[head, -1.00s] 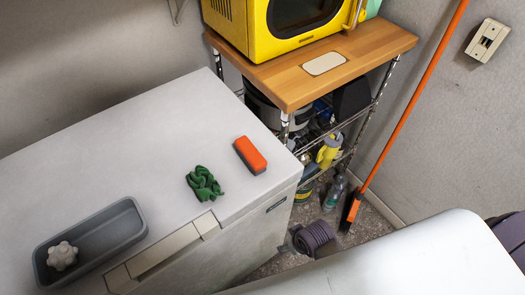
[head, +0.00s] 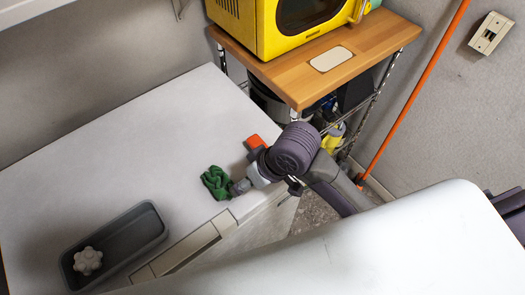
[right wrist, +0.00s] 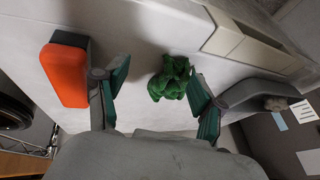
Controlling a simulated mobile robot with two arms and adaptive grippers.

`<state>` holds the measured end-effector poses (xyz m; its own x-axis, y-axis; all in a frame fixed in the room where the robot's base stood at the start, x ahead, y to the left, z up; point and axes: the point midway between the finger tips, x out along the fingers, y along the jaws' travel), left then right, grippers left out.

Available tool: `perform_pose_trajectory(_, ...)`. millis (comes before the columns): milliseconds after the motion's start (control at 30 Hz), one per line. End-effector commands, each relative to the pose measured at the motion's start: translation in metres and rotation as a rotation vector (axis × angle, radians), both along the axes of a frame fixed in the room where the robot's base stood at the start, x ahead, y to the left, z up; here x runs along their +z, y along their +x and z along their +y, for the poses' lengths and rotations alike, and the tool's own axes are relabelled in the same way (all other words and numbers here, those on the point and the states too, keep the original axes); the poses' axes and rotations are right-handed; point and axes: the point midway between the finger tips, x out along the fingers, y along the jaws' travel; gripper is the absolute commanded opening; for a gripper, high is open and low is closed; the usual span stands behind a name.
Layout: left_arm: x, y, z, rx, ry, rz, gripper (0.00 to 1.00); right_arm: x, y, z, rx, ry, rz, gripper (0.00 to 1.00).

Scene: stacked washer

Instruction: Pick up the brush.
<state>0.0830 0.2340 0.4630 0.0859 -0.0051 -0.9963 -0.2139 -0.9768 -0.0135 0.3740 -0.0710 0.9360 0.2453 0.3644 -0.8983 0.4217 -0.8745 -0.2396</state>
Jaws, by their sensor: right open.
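The brush, an orange block with a dark grey underside (head: 255,141), lies on the white appliance top near its right edge, partly hidden by my right arm in the head view. In the right wrist view the brush (right wrist: 66,72) is at the left, outside and beside the left finger. My right gripper (right wrist: 158,92) is open and empty, with green-padded fingers. A crumpled green cloth-like item (right wrist: 170,78) shows between and beyond the fingers. The same green item (head: 214,182) is left of the gripper (head: 246,178) in the head view. My left gripper is not in view.
A grey tray (head: 150,222) with a white knobbed piece (head: 88,261) sits at the appliance's front left. A wooden-topped rack (head: 376,45) with a yellow microwave (head: 300,20) stands behind right. An orange-handled broom (head: 415,95) leans beside it. The appliance's back left is clear.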

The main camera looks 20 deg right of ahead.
Motion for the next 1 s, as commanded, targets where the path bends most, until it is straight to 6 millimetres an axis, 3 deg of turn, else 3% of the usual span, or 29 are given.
perform_pose_trajectory(100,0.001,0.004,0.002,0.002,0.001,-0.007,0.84,0.019,0.023,0.012,0.067,-0.028,0.028,0.69)
perform_pose_trajectory(200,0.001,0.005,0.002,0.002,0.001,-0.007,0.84,0.036,0.040,0.012,0.096,-0.090,0.081,0.69)
perform_pose_trajectory(400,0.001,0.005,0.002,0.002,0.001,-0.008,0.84,0.071,0.072,-0.019,0.039,-0.252,0.188,0.69)
perform_pose_trajectory(633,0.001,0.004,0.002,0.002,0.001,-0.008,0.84,0.103,0.090,-0.051,-0.069,-0.355,0.260,0.69)
perform_pose_trajectory(767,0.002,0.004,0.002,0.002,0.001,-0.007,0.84,0.101,0.092,-0.057,-0.089,-0.369,0.275,0.69)
perform_pose_trajectory(1000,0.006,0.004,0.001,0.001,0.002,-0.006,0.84,0.056,0.091,-0.057,-0.089,-0.370,0.278,0.69)
